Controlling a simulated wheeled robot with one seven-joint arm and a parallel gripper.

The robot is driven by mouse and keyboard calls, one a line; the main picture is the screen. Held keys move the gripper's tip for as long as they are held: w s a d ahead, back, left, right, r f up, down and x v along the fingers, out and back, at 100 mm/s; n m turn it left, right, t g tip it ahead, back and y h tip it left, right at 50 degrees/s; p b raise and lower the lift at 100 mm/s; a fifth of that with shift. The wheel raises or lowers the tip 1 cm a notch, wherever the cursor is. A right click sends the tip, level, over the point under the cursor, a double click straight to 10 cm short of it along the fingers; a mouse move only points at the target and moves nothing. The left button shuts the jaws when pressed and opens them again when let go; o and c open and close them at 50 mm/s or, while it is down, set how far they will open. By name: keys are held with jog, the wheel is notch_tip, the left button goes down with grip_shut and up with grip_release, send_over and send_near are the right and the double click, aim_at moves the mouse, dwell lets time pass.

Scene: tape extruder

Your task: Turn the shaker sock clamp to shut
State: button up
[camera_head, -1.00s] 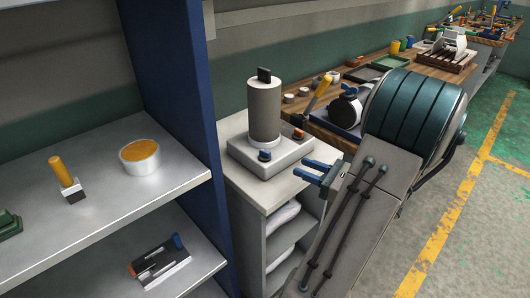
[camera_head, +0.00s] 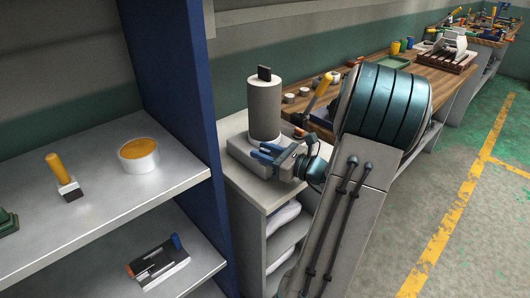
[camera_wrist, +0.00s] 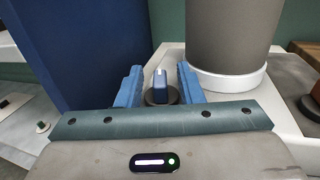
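The shaker has a pale base (camera_head: 238,147) and a tall grey cylinder (camera_head: 265,108) with a black piece on top; it stands on a cabinet. At the front of its base is a small turning handle, which I take to be the sock clamp (camera_wrist: 160,84). It has an upright pale-and-blue grip on a dark round foot. My gripper (camera_wrist: 160,80) is open, with one blue finger on each side of the handle and gaps visible on both sides. In the head view, my gripper (camera_head: 266,153) hides the handle.
A blue shelf post (camera_head: 176,75) stands close on the left, beside grey shelves (camera_head: 105,185) with a white tub (camera_head: 139,155) and tools. The cylinder's white collar (camera_wrist: 228,79) is close to the right finger. A wooden workbench (camera_head: 425,75) runs behind on the right.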

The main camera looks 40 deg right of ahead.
grip_shut()
jog(key=shift+h, duration=0.3)
jog(key=shift+m+h, duration=0.3)
jog(key=shift+m, duration=0.1)
jog(key=shift+m+t+h, duration=0.5)
jog(key=shift+m+h, duration=0.5)
jog(key=shift+h, duration=0.5)
grip_release()
